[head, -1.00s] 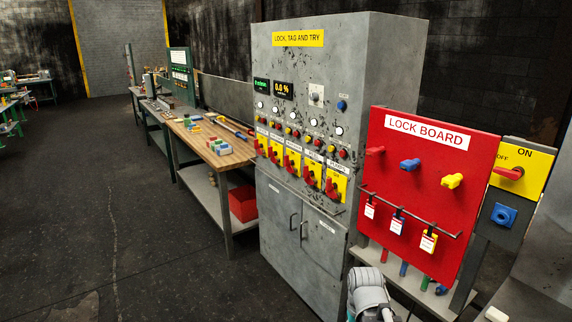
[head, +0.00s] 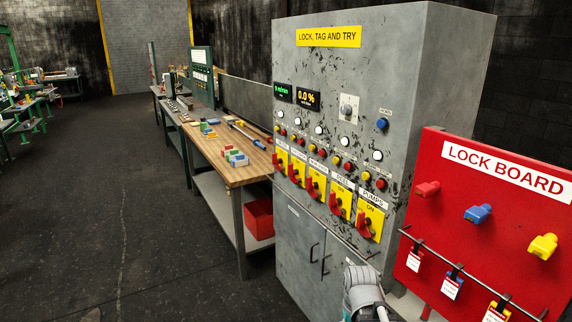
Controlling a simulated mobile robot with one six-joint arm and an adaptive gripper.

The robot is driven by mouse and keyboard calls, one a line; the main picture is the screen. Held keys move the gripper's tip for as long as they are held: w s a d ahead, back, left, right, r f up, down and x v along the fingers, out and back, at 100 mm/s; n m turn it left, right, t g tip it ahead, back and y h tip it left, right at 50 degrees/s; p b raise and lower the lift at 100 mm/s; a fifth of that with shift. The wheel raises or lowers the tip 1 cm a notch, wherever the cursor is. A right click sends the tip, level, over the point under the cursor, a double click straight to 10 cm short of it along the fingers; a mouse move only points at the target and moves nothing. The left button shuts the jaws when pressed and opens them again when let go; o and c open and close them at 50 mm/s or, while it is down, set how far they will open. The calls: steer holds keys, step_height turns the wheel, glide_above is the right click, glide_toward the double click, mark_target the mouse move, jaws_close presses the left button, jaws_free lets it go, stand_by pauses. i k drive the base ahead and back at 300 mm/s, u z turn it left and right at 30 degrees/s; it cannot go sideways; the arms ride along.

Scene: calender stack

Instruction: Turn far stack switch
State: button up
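The grey cabinet (head: 345,75) marked "LOCK, TAG AND TRY" carries a row of several red rotary handles on yellow plates. The leftmost switch (head: 281,160) is farthest from me, followed by a second switch (head: 297,171) and a middle switch (head: 315,187). The two nearer plates appear to read REEL (head: 340,203) and PUMPS (head: 369,221). The labels of the farther ones are too small to read, so I cannot tell which is the far stack switch. Part of my arm shows at the bottom, in front of the cabinet; my gripper is not clearly visible.
A red lock board (head: 480,215) with coloured locks and hanging tags stands close on the right. A wooden workbench (head: 245,174) with coloured blocks and a red bin (head: 259,219) stands left of the cabinet. The floor (head: 120,220) at left is open.

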mark_target(291, 170)
steer(key=u, duration=0.1)
steer(key=i, duration=1.25)
steer(key=u, duration=0.2)
